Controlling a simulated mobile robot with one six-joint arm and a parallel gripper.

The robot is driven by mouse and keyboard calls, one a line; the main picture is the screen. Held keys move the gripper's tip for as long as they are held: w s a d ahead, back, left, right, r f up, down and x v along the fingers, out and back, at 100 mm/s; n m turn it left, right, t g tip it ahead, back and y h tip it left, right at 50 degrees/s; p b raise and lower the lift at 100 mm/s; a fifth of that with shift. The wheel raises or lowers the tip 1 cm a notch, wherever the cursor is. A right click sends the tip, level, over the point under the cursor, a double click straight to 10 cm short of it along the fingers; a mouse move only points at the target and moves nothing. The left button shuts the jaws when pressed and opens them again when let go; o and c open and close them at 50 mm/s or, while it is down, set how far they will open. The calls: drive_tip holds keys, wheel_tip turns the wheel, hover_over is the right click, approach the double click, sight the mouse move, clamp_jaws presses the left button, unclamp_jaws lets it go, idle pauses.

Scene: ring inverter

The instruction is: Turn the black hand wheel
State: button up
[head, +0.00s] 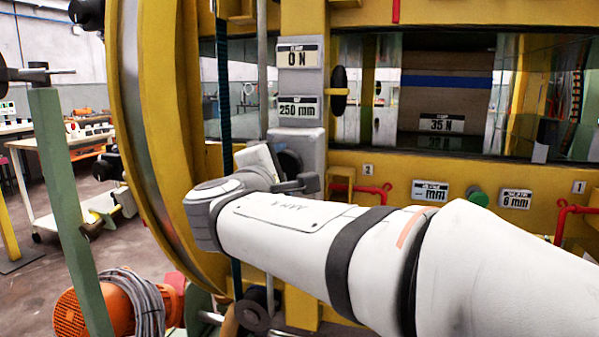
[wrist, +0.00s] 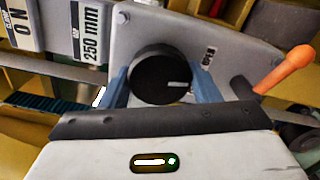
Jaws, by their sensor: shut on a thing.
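The black hand wheel (wrist: 153,72) is a round knob on a grey panel, facing me in the wrist view. A white mark on its face points to the right. My gripper (wrist: 160,78) has a blue finger on each side of the wheel and is shut on it. In the head view the wheel (head: 289,161) shows as a dark round shape below the grey box, partly hidden by my wrist. My fingers are hard to make out there.
An orange-tipped lever (wrist: 285,70) stands right of the wheel in the wrist view. The grey panel carries "0 N" (head: 297,56) and "250 mm" (head: 298,106) plates. Another black wheel (head: 339,90) sits edge-on to the right. A large yellow ring (head: 150,150) stands left.

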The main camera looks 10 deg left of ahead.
drive_tip(key=shift+f, duration=0.1)
drive_tip(key=o, duration=1)
drive_tip(key=shift+s, duration=0.1)
drive_tip(key=s+p, duration=0.2)
drive_tip(key=s, duration=0.5)
drive_tip(key=shift+s+a, duration=0.3)
drive_tip(key=shift+s, duration=0.05)
